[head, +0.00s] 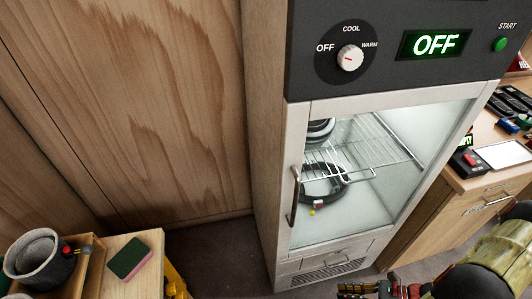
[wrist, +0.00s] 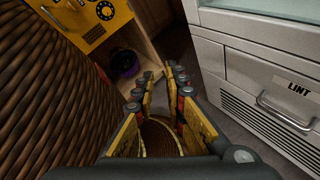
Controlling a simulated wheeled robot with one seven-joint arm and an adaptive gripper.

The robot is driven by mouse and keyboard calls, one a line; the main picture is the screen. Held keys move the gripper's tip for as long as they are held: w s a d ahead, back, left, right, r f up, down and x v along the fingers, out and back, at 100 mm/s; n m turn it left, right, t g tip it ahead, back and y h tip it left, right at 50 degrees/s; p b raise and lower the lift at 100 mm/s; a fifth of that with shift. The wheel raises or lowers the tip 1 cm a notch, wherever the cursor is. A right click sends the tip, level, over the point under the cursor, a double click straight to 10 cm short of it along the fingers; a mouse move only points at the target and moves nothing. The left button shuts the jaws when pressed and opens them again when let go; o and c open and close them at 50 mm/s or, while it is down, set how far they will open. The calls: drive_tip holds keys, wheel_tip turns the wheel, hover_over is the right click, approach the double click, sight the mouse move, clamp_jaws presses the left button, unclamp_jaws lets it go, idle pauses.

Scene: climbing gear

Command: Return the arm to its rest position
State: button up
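My gripper (wrist: 161,75) shows in the wrist view with its two fingers apart and a gap between the tips. Nothing is held between the tips. A brown woven surface (wrist: 160,137) shows through the gap nearer the palm; I cannot tell what it belongs to. In the head view part of my gripper (head: 385,290) shows at the bottom edge, in front of the cabinet's foot and cut off by the frame. My arm fills the lower right corner there.
A tall cabinet (head: 303,130) with a shut glass door stands close by; its display reads OFF. Dark rings lie inside. A wooden counter (head: 465,182) stands right. A sponge (head: 130,258) and grey pot (head: 40,258) are lower left. A large woven surface (wrist: 50,90) fills the wrist view's left.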

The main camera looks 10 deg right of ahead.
wheel_tip(320, 180, up, 25)
drive_tip(key=w+n+g+h+p, duration=0.2)
drive_tip(key=n+g+h, duration=0.6)
drive_tip(key=n, duration=1)
drive_tip(key=a+r+n+t+h, duration=0.1)
drive_tip(key=a+r+n+t, duration=0.2)
drive_tip(key=r, duration=0.4)
drive_tip(key=w+a+r+n+t+h+p, duration=0.1)
drive_tip(key=a+r+n+t+h, duration=0.1)
drive_tip(key=a+r, duration=0.4)
drive_tip(key=a+r+n+t+h, duration=0.1)
drive_tip(key=a+r+n+t, duration=0.2)
drive_tip(key=r, duration=0.7)
drive_tip(key=shift+w+a+r+n+t+p, duration=0.15)
drive_tip(key=shift+a+r+n+t+p, duration=0.15)
drive_tip(key=shift+a+n, duration=0.3)
drive_tip(key=shift+a, duration=0.1)
